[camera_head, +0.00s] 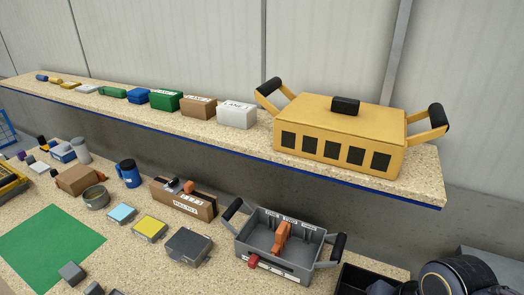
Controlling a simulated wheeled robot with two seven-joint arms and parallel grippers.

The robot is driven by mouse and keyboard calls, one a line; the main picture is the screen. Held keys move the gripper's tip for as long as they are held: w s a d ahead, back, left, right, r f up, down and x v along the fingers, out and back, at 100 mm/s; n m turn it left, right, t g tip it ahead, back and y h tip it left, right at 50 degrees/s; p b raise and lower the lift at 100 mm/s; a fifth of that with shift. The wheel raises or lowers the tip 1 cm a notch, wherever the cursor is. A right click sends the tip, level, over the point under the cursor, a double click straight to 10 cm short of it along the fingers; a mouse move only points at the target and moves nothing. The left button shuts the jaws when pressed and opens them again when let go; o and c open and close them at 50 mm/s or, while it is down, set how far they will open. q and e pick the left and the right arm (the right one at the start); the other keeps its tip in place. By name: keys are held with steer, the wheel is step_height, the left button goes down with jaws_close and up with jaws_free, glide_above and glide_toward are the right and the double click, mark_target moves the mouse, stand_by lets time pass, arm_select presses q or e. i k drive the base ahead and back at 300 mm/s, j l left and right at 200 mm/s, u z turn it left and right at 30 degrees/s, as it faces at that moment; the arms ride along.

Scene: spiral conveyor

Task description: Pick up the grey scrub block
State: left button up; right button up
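A small grey block (72,273) lies on the lower speckled counter at the bottom left, at the near edge of the green mat. A second small grey piece (94,288) lies just right of it, partly cut by the bottom edge. I cannot tell for certain which of these is the scrub block. Neither of my grippers can be made out in the head view.
A grey caddy (240,250) with black handles holds an orange item. A green mat (45,243), yellow pad (150,228), light blue pad (122,213) and blue mug (129,173) share the counter. An upper shelf (430,170) overhangs behind. Dark rounded parts (455,280) fill the lower right.

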mark_target(71, 273)
steer(key=k+u, duration=0.15)
steer(key=u, duration=1.4)
